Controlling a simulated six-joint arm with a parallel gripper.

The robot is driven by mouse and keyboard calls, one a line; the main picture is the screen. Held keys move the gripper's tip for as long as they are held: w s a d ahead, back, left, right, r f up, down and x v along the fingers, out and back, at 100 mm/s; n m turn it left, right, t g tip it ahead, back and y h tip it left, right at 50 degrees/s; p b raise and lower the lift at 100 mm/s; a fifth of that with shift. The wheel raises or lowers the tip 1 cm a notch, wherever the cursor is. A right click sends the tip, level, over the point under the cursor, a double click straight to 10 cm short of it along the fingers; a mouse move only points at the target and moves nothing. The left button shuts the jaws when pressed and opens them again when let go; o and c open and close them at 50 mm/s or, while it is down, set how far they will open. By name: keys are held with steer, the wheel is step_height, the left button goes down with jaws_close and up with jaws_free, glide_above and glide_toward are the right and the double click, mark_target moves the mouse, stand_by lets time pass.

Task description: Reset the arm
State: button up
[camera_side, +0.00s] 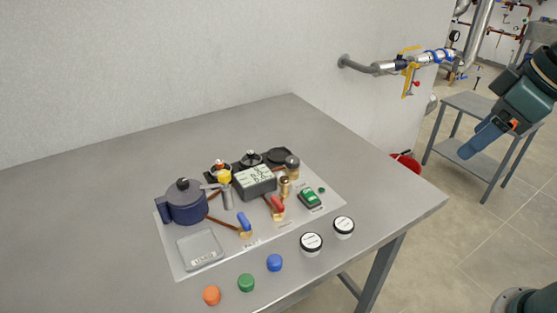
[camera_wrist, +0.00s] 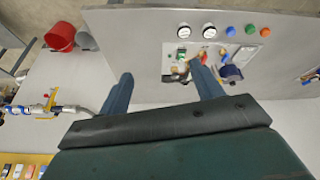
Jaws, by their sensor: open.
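My gripper (camera_side: 484,138) hangs at the right of the side view, well off to the right of the grey table (camera_side: 100,180) and above the floor. In the wrist view my gripper (camera_wrist: 162,83) shows two blue fingers spread wide apart with nothing held between them. The table with its panel of devices lies beyond the fingertips, apart from them. In the side view one finger largely hides the other.
On the table a white panel (camera_side: 290,225) bears a dark blue pot (camera_side: 185,203), a meter (camera_side: 255,181) and valves. Two white gauges and orange, green and blue caps lie in front. A pipe with a yellow valve (camera_side: 408,75) leaves the wall. A side table (camera_side: 480,105) stands behind my gripper.

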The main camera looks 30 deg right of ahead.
steer(key=s+d+f+m, duration=0.2)
steer(key=s+f, duration=0.1)
steer(key=s, duration=0.2)
steer(key=shift+s+f+m+t, duration=0.3)
steer(key=shift+m+t, duration=0.1)
